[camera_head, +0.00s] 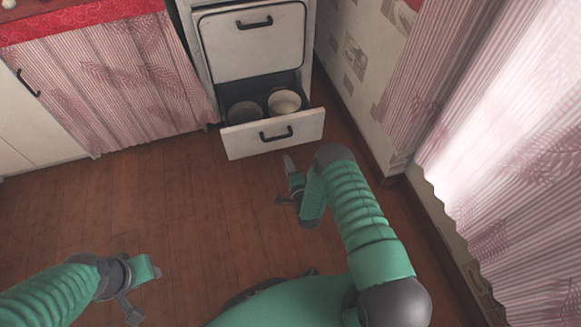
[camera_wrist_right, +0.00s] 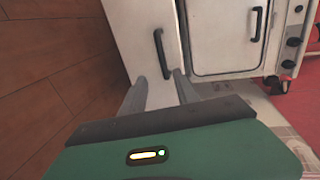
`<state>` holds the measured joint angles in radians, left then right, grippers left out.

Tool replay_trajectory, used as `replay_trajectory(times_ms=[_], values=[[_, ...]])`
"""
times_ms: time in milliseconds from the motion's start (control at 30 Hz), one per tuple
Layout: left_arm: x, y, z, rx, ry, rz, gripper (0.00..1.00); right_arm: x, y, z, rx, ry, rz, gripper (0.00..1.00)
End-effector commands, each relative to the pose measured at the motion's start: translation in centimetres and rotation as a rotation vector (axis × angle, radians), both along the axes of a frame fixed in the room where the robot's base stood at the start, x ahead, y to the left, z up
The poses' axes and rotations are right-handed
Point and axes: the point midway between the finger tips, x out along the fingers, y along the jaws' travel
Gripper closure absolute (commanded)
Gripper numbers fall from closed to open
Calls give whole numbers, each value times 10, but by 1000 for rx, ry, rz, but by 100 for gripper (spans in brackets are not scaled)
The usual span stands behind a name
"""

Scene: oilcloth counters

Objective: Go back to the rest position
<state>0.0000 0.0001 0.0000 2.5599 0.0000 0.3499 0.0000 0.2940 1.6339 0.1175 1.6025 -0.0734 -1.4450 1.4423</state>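My right gripper (camera_head: 289,165) is in front of the open bottom drawer (camera_head: 240,143) of the white stove, apart from its front in the head view. In the right wrist view its two grey fingers (camera_wrist_right: 161,84) are spread with nothing between them, and the drawer's dark handle (camera_wrist_right: 163,53) shows beyond them. My left gripper (camera_head: 147,288) is low at the left over the wooden floor. No object shows in it, and its fingers are too unclear to tell open from shut.
The stove's oven door (camera_head: 252,50) above is closed. A curtained counter (camera_head: 115,85) is at left; a papered wall and pink curtains are at right. The middle floor (camera_head: 190,210) is clear.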

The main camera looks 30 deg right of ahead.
Motion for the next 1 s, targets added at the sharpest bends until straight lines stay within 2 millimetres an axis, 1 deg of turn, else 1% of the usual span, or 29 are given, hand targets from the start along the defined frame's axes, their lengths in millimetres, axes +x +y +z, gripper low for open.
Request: replay_trajectory(times_ms=[267, 333, 367, 433, 467, 500, 567, 600, 667, 700, 733, 767, 800, 833, 867, 900, 967, 1000], values=[[0, 0, 0, 0, 0, 0, 64, 0, 0, 1, -2, 0, 1, 63], [0, 0, 0, 0, 0, 0, 64, 6, 2, 8, -24, 20, 16, 63], [0, 0, 1, 0, 0, 0, 64, 10, 3, 13, -44, 41, 30, 63], [0, 0, 1, 0, 0, 0, 64, 22, 11, 32, -122, 115, 86, 63], [0, 0, 1, 0, 0, 0, 64, 28, 15, 43, -168, 157, 118, 63], [0, 0, 1, 0, 0, 0, 64, 32, 22, 59, -238, 225, 170, 63], [0, 0, 2, 0, 0, 0, 64, 31, 33, 85, -354, 334, 261, 63], [0, 0, 2, 0, 0, 0, 64, 25, 41, 101, -430, 407, 325, 63], [0, 0, 2, 0, 0, 0, 64, 10, 51, 127, -544, 509, 426, 63], [0, 0, 2, 0, 0, 0, 64, -4, 57, 143, -616, 575, 497, 63], [0, 0, 2, 0, 0, 0, 64, -16, 62, 156, -668, 620, 551, 63], [0, 0, 2, 0, 0, 0, 64, -31, 66, 166, -716, 665, 604, 63], [0, 0, 2, 0, 0, 0, 64, -50, 71, 180, -773, 718, 674, 63], [0, 0, 3, 0, 0, 0, 64, -65, 74, 189, -812, 754, 725, 63], [0, 0, 3, 0, 0, 0, 64, -80, 77, 197, -847, 786, 773, 63], [0, 0, 3, 0, 0, 0, 64, -100, 81, 206, -888, 824, 837, 63], [0, 0, 3, 0, 0, 0, 64, -128, 86, 219, -940, 873, 925, 63], [0, 0, 3, 0, 0, 0, 64, -147, 88, 226, -971, 900, 982, 63]])
